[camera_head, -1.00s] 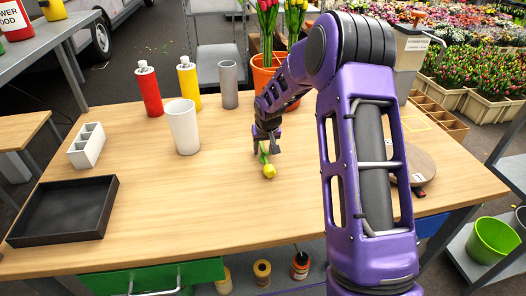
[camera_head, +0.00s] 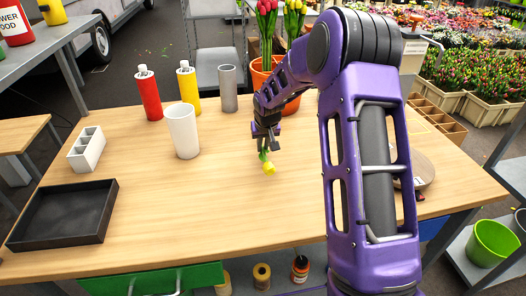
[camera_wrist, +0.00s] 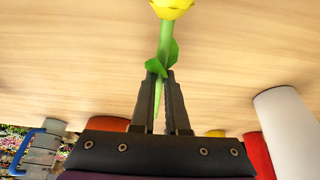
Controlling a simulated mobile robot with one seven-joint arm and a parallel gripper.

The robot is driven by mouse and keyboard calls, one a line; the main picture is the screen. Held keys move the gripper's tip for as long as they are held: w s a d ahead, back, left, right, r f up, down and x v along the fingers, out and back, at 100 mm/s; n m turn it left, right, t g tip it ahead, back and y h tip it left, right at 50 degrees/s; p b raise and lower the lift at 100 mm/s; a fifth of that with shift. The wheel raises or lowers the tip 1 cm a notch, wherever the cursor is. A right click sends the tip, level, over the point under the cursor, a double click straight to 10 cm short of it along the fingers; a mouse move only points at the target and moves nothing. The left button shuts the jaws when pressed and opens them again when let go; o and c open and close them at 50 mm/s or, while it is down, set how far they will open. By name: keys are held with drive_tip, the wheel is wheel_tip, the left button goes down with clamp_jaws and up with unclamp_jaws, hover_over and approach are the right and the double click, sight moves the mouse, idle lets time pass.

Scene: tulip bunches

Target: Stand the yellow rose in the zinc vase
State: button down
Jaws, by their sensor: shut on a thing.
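My gripper (camera_head: 264,149) is over the middle of the table, shut on the green stem of the yellow rose (camera_head: 269,168). In the wrist view the fingers (camera_wrist: 162,76) pinch the stem just below its leaves, and the yellow bloom (camera_wrist: 171,8) points away from the gripper. In the head view the bloom hangs downward below the fingers, seemingly just above the tabletop. The grey zinc vase (camera_head: 228,88) stands upright at the back of the table, left of and beyond my gripper. I see nothing in it, but its inside is mostly hidden.
A white vase (camera_head: 183,131), a red bottle (camera_head: 149,94) and a yellow bottle (camera_head: 189,87) stand left of the zinc vase. An orange tulip pot (camera_head: 262,76) is on its right. A black tray (camera_head: 64,240) and white divided holder (camera_head: 87,149) lie left. The front middle is clear.

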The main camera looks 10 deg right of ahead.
sight(263, 150)
wheel_tip(263, 150, up, 7)
drive_tip(key=shift+f+p, duration=0.15)
drive_tip(key=shift+p, duration=0.3)
drive_tip(key=shift+s, duration=0.35)
drive_tip(key=s+f+p, duration=0.1)
drive_tip(key=s, duration=0.5)
drive_tip(key=s+f+p, duration=0.1)
drive_tip(key=s, duration=0.5)
drive_tip(key=s+f+p, duration=0.1)
drive_tip(key=s+p, duration=0.1)
drive_tip(key=s, duration=0.4)
drive_tip(key=shift+s+f, duration=0.25)
drive_tip(key=shift+f, duration=0.15)
drive_tip(key=shift+s+d, duration=0.1)
drive_tip(key=shift+s, duration=0.3)
drive_tip(key=shift+d+f, duration=0.1)
